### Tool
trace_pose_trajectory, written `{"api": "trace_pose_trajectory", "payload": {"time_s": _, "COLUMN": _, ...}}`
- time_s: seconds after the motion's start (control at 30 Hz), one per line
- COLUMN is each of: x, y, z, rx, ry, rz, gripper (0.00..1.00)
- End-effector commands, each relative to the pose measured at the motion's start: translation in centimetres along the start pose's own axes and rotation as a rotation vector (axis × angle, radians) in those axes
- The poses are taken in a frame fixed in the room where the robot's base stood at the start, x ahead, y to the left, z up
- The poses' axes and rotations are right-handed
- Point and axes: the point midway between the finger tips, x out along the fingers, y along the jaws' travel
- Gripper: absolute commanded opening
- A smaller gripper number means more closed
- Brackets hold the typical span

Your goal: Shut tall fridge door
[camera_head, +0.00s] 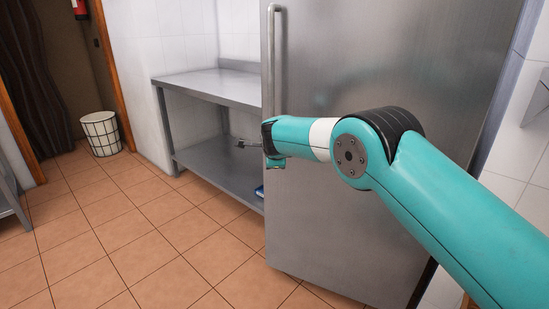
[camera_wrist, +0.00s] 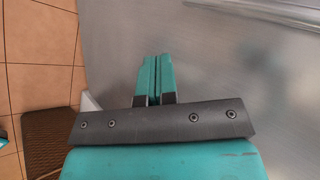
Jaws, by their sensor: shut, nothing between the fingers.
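The tall fridge door (camera_head: 340,225) is a brushed steel panel filling the middle and right of the head view, with its outer face toward me. Its long vertical handle (camera_head: 274,60) is near the left edge. How far the door stands open cannot be told, and the inside is hidden. My gripper (camera_head: 244,143) is by the door's left edge at about the handle's lower end, fingers pointing left. In the wrist view my gripper (camera_wrist: 153,70) has its teal fingers together and empty, with the steel surface (camera_wrist: 240,80) beside them. Contact cannot be told.
A steel shelf table (camera_head: 215,85) stands left of the door against the white tiled wall. A wire-patterned white bin (camera_head: 101,134) stands by the doorway at far left. The tiled floor (camera_head: 140,240) in front is clear.

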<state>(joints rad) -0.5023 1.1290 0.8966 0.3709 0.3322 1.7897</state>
Motion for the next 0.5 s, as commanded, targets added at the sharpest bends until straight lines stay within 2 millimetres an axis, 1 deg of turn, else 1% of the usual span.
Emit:
{"api": "trace_pose_trajectory", "payload": {"time_s": 0.17, "x": -0.6, "y": 0.8, "z": 1.1, "rx": -0.003, "ry": -0.004, "rz": 0.0, "gripper": 0.0}}
{"api": "trace_pose_trajectory", "payload": {"time_s": 0.3, "x": -1.8, "y": 2.2, "z": 2.8, "rx": -0.007, "ry": -0.008, "rz": -0.001, "gripper": 0.0}}
{"api": "trace_pose_trajectory", "payload": {"time_s": 0.33, "x": -2.9, "y": 1.7, "z": 3.1, "rx": -0.005, "ry": -0.009, "rz": -0.004, "gripper": 0.0}}
{"api": "trace_pose_trajectory", "payload": {"time_s": 0.5, "x": -6.8, "y": 1.4, "z": 4.3, "rx": -0.005, "ry": -0.007, "rz": -0.002, "gripper": 0.0}}
